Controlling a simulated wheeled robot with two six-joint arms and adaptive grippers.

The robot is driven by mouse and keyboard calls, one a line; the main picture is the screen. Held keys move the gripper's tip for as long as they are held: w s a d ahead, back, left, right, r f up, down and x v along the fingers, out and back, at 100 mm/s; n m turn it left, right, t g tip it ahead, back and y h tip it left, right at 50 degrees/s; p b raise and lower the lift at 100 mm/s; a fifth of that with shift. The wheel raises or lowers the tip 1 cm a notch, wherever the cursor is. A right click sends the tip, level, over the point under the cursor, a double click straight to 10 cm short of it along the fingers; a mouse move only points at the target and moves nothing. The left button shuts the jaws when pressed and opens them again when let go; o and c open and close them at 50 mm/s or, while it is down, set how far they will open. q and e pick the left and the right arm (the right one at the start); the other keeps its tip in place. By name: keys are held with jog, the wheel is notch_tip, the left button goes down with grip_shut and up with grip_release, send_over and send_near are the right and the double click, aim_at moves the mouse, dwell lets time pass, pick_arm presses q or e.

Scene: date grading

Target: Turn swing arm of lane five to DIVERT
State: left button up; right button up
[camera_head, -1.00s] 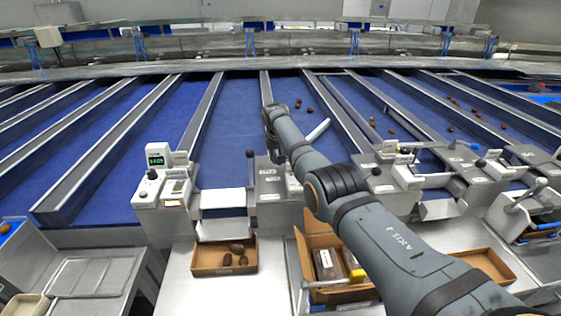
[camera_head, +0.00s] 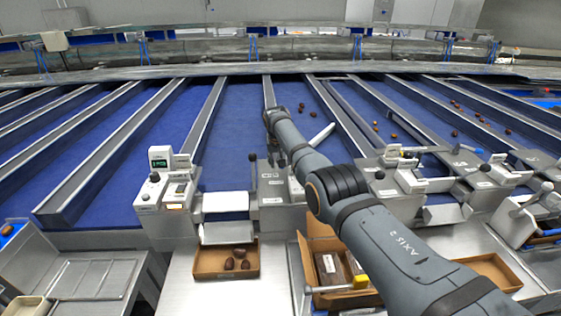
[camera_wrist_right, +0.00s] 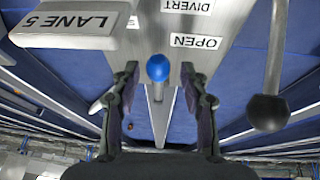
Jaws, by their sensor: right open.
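The lane five swing arm's blue knob (camera_wrist_right: 158,67) is in the right wrist view, beside a plate with a DIVERT label (camera_wrist_right: 188,6) and an OPEN label (camera_wrist_right: 196,42). A LANE 5 sign (camera_wrist_right: 68,25) is at its left. My right gripper (camera_wrist_right: 160,84) is open, with one finger on each side of the knob. I cannot tell whether the fingers touch it. The knob appears off the two labels, in front of the plate's edge. In the head view my right arm hides the gripper and knob. My left gripper is not in view.
A black-knobbed lever (camera_wrist_right: 268,112) stands right of the gripper in the right wrist view. In the head view, a carton with dates (camera_head: 204,274) and an open box (camera_head: 315,243) stand in front of the lanes. A control unit (camera_head: 160,190) is at left.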

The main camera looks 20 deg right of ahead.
jog(key=v, duration=1.2)
